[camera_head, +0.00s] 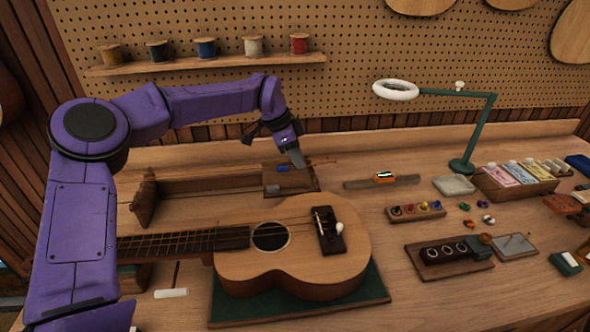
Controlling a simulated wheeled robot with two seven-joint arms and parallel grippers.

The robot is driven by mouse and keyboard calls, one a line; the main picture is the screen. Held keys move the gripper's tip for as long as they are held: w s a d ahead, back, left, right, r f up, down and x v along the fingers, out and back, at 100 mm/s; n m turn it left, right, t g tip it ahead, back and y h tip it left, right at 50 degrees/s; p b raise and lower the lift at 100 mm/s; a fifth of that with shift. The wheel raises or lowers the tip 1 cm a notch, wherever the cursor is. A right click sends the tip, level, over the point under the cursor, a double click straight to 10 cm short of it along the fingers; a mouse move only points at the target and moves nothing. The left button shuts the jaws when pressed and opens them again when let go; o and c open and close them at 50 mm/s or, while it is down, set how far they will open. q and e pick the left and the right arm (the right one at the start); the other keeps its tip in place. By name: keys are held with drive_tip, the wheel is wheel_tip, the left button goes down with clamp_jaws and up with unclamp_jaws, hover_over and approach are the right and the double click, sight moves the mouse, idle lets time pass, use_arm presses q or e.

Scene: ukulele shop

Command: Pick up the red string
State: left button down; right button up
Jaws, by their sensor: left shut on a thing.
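My left gripper (295,156) reaches in from the left and points down above the small wooden holder (303,181) behind the ukulele. It is shut on a thin reddish strand, which looks like the red string (322,161); the strand sticks out to the right of the fingertips. The fingers hide the gripped part, and I cannot tell whether the string is clear of the holder. A blue piece (282,169) and a grey piece (272,189) show at the holder. My right gripper is not in view.
The ukulele (235,268) lies on a green mat (375,287) in front of the holder. A wooden rack (200,182) stands to the left. A level (384,177) on a wooden strip, a green lamp (480,125) and small parts lie to the right. Spools stand on the wall shelf (220,62).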

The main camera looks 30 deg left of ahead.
use_arm(q)
drive_tip(key=s+d+r+b, duration=0.1)
drive_tip(key=s+d+r, duration=0.2)
drive_tip(key=s+r, duration=0.3)
drive_tip(key=s+d+r+b, duration=0.1)
drive_tip(key=s+d+r, duration=0.2)
drive_tip(key=s+r, duration=0.3)
wheel_tip(320, 180, up, 2)
drive_tip(key=shift+r+b, duration=0.1)
drive_tip(key=shift+b, duration=0.2)
drive_tip(key=shift+d, duration=0.1)
